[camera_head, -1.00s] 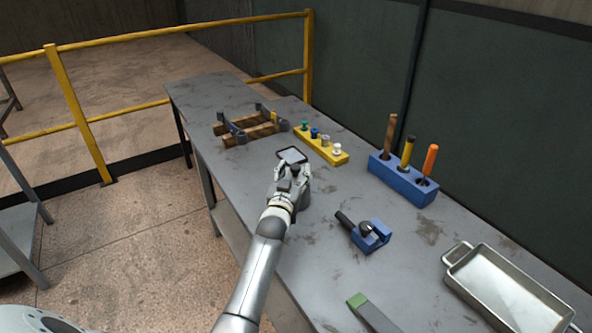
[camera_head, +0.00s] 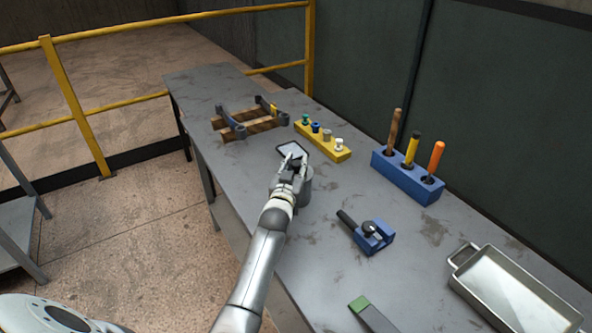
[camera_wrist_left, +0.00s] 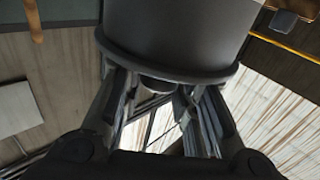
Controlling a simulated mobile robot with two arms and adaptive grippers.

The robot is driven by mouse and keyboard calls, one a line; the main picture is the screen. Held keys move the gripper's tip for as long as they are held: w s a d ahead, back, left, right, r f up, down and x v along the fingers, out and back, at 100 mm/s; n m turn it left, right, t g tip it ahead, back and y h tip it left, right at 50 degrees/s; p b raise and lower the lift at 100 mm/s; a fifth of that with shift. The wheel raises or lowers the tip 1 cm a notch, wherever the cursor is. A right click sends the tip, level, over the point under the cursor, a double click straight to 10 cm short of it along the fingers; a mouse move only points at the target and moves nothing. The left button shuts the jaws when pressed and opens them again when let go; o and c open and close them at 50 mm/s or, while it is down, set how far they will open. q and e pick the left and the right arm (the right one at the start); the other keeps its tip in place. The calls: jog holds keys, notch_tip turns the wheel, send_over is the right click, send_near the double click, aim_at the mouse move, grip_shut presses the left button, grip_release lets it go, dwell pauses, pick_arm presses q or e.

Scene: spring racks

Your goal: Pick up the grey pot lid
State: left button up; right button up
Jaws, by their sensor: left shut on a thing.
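The lid's wide dark rim (camera_wrist_left: 165,66) shows beyond the fingertips, against a grey cylindrical pot body (camera_wrist_left: 178,28). In the head view part of this grey body (camera_head: 306,186) shows beside the gripper, mostly hidden by it. I cannot tell whether the lid is apart from the pot. My right gripper is not in view.
Beyond the gripper lie a pale dark-edged square (camera_head: 291,150), a yellow block with several pegs (camera_head: 335,153) and a wooden rack with grey brackets (camera_head: 262,127). To the right are a blue tool holder (camera_head: 405,181), a blue clamp (camera_head: 375,240) and a metal tray (camera_head: 458,257).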

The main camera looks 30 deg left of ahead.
pick_arm(q)
jog(key=shift+w+r, duration=0.1)
jog(key=shift+r, duration=0.15)
notch_tip(320, 180, up, 2)
jog(key=shift+r+b, duration=0.1)
jog(key=shift+b, duration=0.2)
jog(key=s+a+r+b, duration=0.1)
jog(key=s+a+r, duration=0.7)
jog(key=s+r, duration=0.2)
jog(key=shift+s, duration=0.65)
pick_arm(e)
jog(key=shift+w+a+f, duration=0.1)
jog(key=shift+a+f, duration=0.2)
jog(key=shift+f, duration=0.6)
